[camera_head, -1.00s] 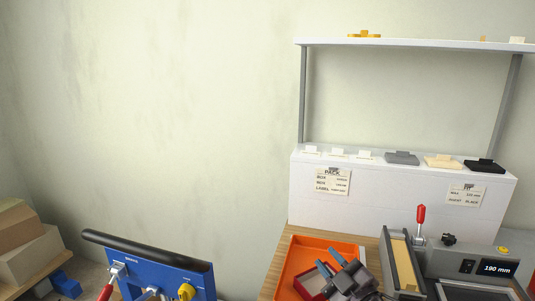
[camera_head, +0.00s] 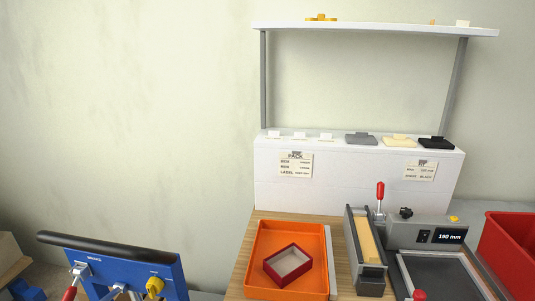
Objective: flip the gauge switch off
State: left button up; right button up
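The gauge (camera_head: 404,231) is a grey unit on the workbench at the right. Its lit display (camera_head: 450,237) reads 190 mm. A small black switch (camera_head: 424,236) sits on its front face, left of the display; its position is too small to tell. A black knob (camera_head: 405,213) is on top of the gauge. Neither of my grippers shows in this view.
An orange tray (camera_head: 262,238) holding a red box (camera_head: 272,266) lies left of the gauge. A red-handled lever (camera_head: 380,197) stands close beside the gauge. A red bin (camera_head: 508,248) is at far right, a blue panel (camera_head: 130,271) at lower left.

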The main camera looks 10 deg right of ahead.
aim_at(424, 235)
jog(key=z, duration=1.4)
